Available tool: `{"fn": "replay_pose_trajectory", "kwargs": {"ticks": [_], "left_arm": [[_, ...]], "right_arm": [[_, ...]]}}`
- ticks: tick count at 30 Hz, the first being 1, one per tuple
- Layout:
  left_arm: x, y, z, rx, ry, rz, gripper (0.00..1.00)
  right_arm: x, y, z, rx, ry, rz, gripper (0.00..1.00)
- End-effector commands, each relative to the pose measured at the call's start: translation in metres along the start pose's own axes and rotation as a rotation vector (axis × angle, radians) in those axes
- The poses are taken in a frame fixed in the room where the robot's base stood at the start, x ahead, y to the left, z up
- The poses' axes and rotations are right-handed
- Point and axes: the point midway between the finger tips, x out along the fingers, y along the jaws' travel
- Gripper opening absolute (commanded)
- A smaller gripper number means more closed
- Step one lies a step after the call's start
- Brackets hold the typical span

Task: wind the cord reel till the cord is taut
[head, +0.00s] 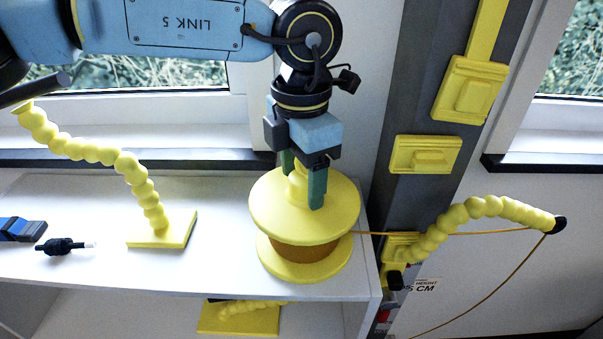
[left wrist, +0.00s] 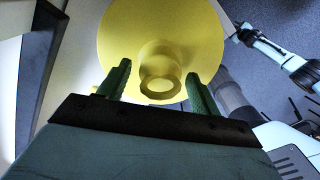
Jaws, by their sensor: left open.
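The yellow cord reel (head: 305,213) stands upright on the white shelf, with orange-brown cord wound between its two discs. My left gripper (head: 303,185) comes down from above, its green fingers on either side of the reel's central knob. In the left wrist view the open fingers (left wrist: 157,85) flank the hollow yellow knob (left wrist: 160,82) with gaps on both sides. The cord (head: 490,234) runs right from the reel, past the post, to the black tip of a bent yellow beaded arm (head: 480,208). From that tip it hangs down and left in a slack line.
Another yellow beaded arm (head: 137,180) on a square base stands left on the shelf (head: 100,272). A black connector (head: 66,246) and a blue tool (head: 20,229) lie farther left. A dark post (head: 412,90) with yellow mounts rises right of the reel.

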Motion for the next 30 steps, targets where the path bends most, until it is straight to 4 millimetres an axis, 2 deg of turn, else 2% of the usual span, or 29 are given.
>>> {"fn": "replay_pose_trajectory", "kwargs": {"ticks": [4, 12, 26, 30], "left_arm": [[0.0080, 0.0000, -0.0001, 0.000, 0.000, 0.000, 0.64], [0.0088, 0.0000, 0.0000, 0.000, 0.000, 0.000, 0.63], [0.0083, -0.0001, 0.0000, 0.000, 0.000, 0.000, 0.02], [0.0084, -0.0001, 0.0000, 0.004, 0.000, 0.000, 0.01]], "right_arm": [[-0.0010, 0.0002, -0.0001, 0.000, 0.000, 0.000, 0.64], [-0.0009, 0.0002, 0.0001, 0.000, 0.000, 0.000, 0.64], [-0.0009, 0.0002, 0.0007, 0.000, -0.002, 0.000, 0.64], [-0.0005, 0.0002, 0.0009, 0.000, -0.002, 0.000, 0.64]]}}
